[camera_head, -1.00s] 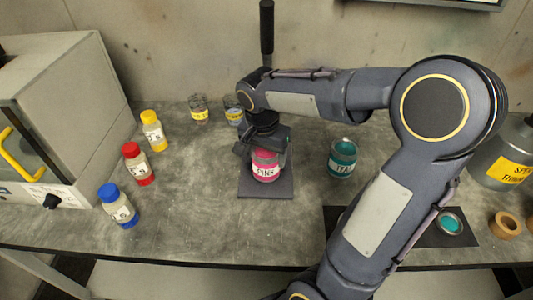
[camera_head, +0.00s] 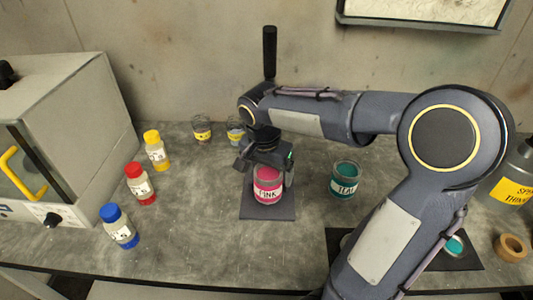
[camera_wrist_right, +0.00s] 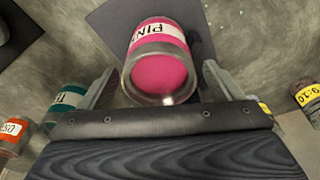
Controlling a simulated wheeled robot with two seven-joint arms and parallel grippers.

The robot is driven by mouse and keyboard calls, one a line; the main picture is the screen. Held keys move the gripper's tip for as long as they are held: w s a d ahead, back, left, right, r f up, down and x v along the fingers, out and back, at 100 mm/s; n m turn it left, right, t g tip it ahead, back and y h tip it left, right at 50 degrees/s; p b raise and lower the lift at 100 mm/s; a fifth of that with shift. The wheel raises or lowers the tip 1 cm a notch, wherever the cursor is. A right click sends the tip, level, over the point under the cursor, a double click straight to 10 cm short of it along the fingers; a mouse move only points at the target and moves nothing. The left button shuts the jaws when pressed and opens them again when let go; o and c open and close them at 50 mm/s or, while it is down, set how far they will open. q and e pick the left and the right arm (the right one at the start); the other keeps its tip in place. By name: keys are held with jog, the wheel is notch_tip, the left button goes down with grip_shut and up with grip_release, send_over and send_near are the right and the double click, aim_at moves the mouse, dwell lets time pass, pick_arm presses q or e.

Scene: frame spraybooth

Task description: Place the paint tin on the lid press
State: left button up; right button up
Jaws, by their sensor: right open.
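The pink paint tin (camera_head: 267,190), labelled PINK, stands upright on the dark flat base of the lid press (camera_head: 256,213). A black upright lever (camera_head: 270,52) rises behind it; the part between is hidden by my arm. My right gripper (camera_head: 265,168) is over the tin from above, with a finger on either side of its upper part. In the right wrist view the tin (camera_wrist_right: 160,72) lies between the spread fingers of the gripper (camera_wrist_right: 160,84), with gaps beside it. My left gripper is not in view.
A teal tin (camera_head: 344,181) stands right of the press. Bottles with yellow (camera_head: 157,152), red (camera_head: 140,185) and blue (camera_head: 119,228) caps stand left, beside a grey cabinet (camera_head: 75,115). Two jars (camera_head: 202,130) are behind. A tape roll (camera_head: 511,247) is at right.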

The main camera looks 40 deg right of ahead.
notch_tip(320, 180, up, 10)
jog(key=a, duration=0.1)
jog(key=s+a+f+n+t+y, duration=0.2)
jog(key=s+a+f+n, duration=0.2)
jog(key=s, duration=0.3)
jog(key=s+a+f+n+t+y, duration=0.2)
jog(key=s+a+f+n+y, duration=0.1)
jog(key=s+a+f+n, duration=0.2)
jog(key=s+a+n, duration=0.1)
jog(key=s+n, duration=0.1)
jog(key=shift+s+a+t+p, duration=0.25)
jog(key=shift+s+t+p, duration=0.1)
jog(key=shift+t+p, duration=0.05)
jog(key=shift+r, duration=0.1)
